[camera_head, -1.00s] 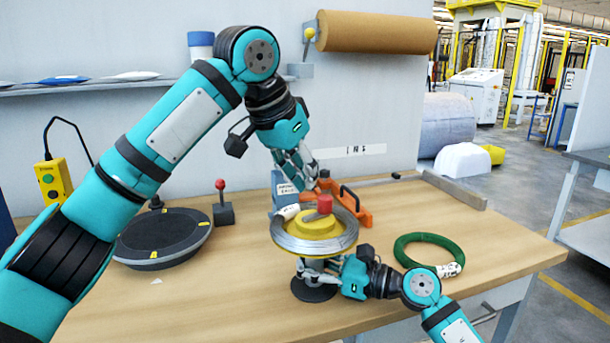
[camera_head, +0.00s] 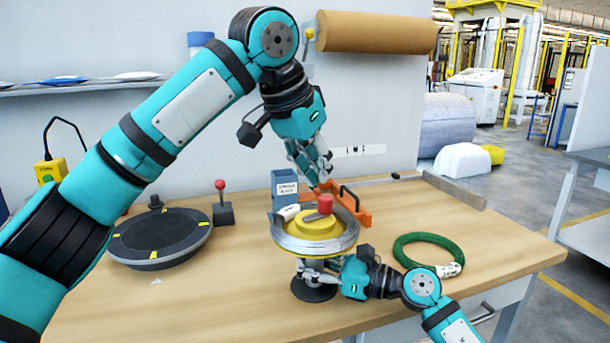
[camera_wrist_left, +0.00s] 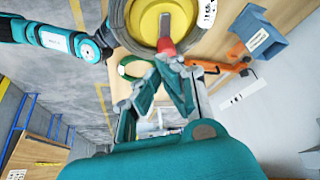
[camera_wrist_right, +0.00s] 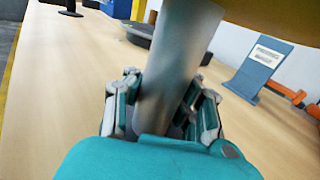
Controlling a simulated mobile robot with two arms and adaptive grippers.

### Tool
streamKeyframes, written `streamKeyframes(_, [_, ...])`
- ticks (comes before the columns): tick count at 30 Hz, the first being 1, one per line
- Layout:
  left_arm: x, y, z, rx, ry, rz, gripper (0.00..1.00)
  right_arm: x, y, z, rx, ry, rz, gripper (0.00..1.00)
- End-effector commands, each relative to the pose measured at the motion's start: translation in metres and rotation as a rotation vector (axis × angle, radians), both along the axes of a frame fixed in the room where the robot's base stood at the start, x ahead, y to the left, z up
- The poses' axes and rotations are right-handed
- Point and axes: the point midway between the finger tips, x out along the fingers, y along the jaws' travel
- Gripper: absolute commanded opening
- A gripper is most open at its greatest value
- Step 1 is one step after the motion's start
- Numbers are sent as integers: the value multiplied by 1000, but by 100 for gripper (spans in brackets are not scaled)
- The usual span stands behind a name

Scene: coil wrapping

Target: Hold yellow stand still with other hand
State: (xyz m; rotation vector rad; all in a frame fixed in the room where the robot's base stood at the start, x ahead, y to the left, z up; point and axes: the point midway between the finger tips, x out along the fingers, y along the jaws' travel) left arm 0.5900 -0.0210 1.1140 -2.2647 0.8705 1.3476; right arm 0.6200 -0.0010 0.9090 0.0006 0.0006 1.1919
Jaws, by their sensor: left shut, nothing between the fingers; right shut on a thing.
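The yellow stand (camera_head: 312,224) has a round yellow top with a red knob (camera_head: 325,203) and a grey post on a dark round base. A silver wire coil (camera_head: 292,244) with a white tag lies around the yellow top. My right gripper (camera_head: 303,270) is shut on the stand's grey post, below the coil; the post (camera_wrist_right: 178,70) also shows between its fingers in the right wrist view. My left gripper (camera_head: 320,181) is shut and empty, above and behind the red knob. In the left wrist view its fingertips (camera_wrist_left: 170,62) appear close to the knob; contact is unclear.
A green coil (camera_head: 405,250) lies to the right on the wooden table. A dark round turntable (camera_head: 150,245) is at left, beside a red-topped lever (camera_head: 222,207). An orange tool (camera_head: 361,213) and a blue-grey holder (camera_head: 285,187) stand behind the stand.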

Motion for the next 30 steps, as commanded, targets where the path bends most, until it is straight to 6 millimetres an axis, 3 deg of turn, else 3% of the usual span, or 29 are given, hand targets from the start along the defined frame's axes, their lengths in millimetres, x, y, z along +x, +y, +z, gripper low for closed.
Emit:
streamKeyframes(6, [0,1,-30,0,1,0,0,0,0,2,2,-2,0,0])
streamKeyframes(12, [0,0,-48,0,1,0,0,0,0,2,2,-2,0,0])
streamKeyframes(30, [0,0,-56,1,3,0,0,0,0,2,2,-2,1,0])
